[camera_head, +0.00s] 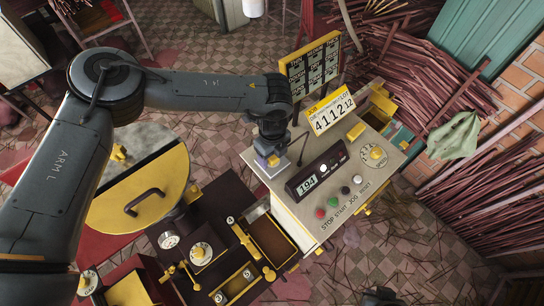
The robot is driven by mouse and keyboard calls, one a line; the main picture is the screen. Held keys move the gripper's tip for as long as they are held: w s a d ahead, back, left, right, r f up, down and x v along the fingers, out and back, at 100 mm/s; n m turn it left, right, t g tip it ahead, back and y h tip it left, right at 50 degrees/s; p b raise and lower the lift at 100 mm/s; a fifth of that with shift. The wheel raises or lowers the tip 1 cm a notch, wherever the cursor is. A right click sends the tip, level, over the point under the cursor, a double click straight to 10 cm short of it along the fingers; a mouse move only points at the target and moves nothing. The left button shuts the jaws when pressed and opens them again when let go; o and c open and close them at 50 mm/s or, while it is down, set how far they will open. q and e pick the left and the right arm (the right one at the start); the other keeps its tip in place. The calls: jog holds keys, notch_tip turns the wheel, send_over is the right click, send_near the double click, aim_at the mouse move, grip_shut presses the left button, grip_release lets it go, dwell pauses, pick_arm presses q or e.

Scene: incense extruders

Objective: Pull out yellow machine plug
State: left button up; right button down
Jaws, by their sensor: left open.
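My left arm comes in from the left. Its gripper (272,146) points down over the left back corner of the control machine (320,185) and is open. A small yellow piece (273,161) with a purplish patch shows right at the fingertips; I cannot tell whether it is the yellow plug, or whether the gripper touches it. A thin dark line (303,149) stands just right of the gripper. A yellow block (356,131) sits on the machine's back right part, apart from the gripper. My right gripper is not in view.
The machine top carries a display (316,174), a dial (374,155) and several coloured buttons. A yellow number sign (330,111) stands behind. Left are a round yellow lid (139,193) and a dark bench (213,266) with knobs. Bundled sticks (430,85) fill the right back.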

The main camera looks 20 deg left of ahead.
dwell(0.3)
pick_arm(q)
jog(key=shift+p, duration=0.35)
dwell(0.4)
jog(key=shift+c, duration=0.3)
grip_shut()
jog(key=shift+r, duration=0.15)
jog(key=shift+r+p, duration=1)
jog(key=shift+r, duration=0.05)
jog(key=shift+r+p, duration=1.5)
jog(key=shift+r, duration=0.35)
